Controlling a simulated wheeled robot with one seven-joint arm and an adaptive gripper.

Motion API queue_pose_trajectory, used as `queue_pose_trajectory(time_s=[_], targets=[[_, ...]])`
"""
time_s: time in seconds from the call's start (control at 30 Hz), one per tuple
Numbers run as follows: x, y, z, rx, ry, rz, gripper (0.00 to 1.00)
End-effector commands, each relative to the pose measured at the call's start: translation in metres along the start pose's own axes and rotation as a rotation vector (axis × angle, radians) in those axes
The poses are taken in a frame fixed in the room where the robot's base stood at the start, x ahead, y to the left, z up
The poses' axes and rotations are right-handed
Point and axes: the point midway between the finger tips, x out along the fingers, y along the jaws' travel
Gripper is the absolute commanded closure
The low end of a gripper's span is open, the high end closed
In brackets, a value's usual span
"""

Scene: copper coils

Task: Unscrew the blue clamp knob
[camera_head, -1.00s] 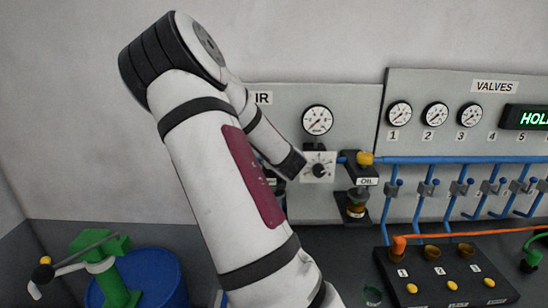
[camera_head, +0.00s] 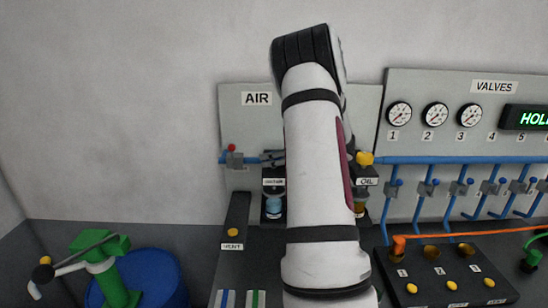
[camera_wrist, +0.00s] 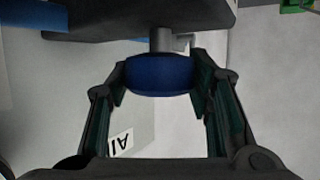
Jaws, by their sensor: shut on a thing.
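The blue knob (camera_wrist: 160,72) is a short, wide cylinder in the upper middle of the wrist view. A grey stem (camera_wrist: 161,40) joins it to a dark plate. My gripper (camera_wrist: 159,84) has one dark finger on each side of the knob, and the pads meet its left and right sides. It is shut on the knob.
The AIR panel (camera_head: 229,115) is partly behind my arm, with a blue pipe and red-topped valve (camera_head: 233,158). The VALVES panel (camera_head: 440,85) is at right, above a black block with several yellow buttons (camera_head: 452,285). A blue drum (camera_head: 165,275) stands lower left.

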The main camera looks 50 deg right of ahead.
Motion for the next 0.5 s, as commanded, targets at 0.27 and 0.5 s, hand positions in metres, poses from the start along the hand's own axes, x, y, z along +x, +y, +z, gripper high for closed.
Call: queue_pose_trajectory(time_s=[0.27, 0.5], targets=[[0.0013, 0.001, 0.005, -0.073, -0.008, -0.184, 0.81], [0.0017, 0.0001, 0.0059, -0.11, -0.01, -0.278, 0.81]])
